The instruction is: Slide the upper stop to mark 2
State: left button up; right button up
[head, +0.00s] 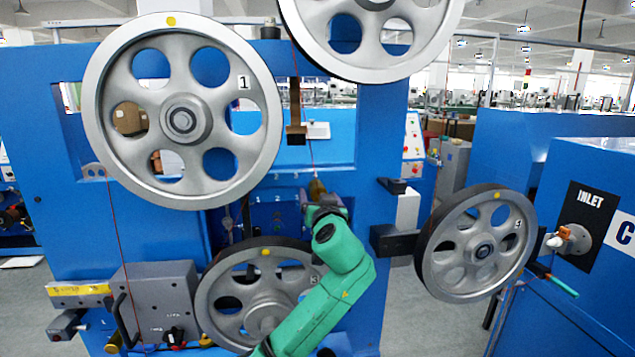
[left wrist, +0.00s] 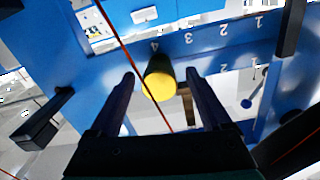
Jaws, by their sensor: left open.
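In the left wrist view a yellow-ended cylindrical knob (left wrist: 160,84), which looks like the upper stop, sticks out just beside mark 4 (left wrist: 154,46). Mark 2 (left wrist: 223,30) of the same row is farther right there. In the head view the knob (head: 317,187) is partly hidden by my left gripper (head: 322,203). My left gripper is open in the wrist view (left wrist: 160,76), one finger on each side of the knob, with gaps on both sides. I cannot tell how deep the knob sits between them. My right gripper is not in view.
Large grey pulleys (head: 250,110) surround the marked blue panel, with one lower pulley (head: 222,290) behind my green arm and another at right (head: 440,270). A thin red wire (left wrist: 122,45) crosses close to the knob. A second lever with a round end (left wrist: 246,103) stands near the lower marks.

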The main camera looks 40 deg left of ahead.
pick_arm(q)
jog(key=x, duration=0.2)
jog(key=shift+w+a+p, duration=0.2)
jog(key=shift+p, duration=0.1)
jog(key=shift+s+d+r, duration=0.2)
jog(key=shift+d, duration=0.15)
jog(key=shift+a+f, duration=0.1)
grip_shut()
jog(key=shift+a+f, duration=0.1)
jog(key=s+a+b, duration=0.2)
jog(key=s+a, duration=0.1)
jog(key=shift+s+f+b, duration=0.25)
jog(key=shift+s+b, duration=0.1)
jog(key=shift+b, duration=0.05)
jog(key=s+a, duration=0.1)
jog(key=s, duration=0.1)
jog(key=s+a, duration=0.2)
jog(key=shift+s+a+r+b, duration=0.1)
jog(key=shift+r+b, duration=0.15)
jog(key=shift+b, duration=0.15)
jog(key=shift+c, duration=1.2)
grip_release()
jog(key=shift+o, duration=1.2)
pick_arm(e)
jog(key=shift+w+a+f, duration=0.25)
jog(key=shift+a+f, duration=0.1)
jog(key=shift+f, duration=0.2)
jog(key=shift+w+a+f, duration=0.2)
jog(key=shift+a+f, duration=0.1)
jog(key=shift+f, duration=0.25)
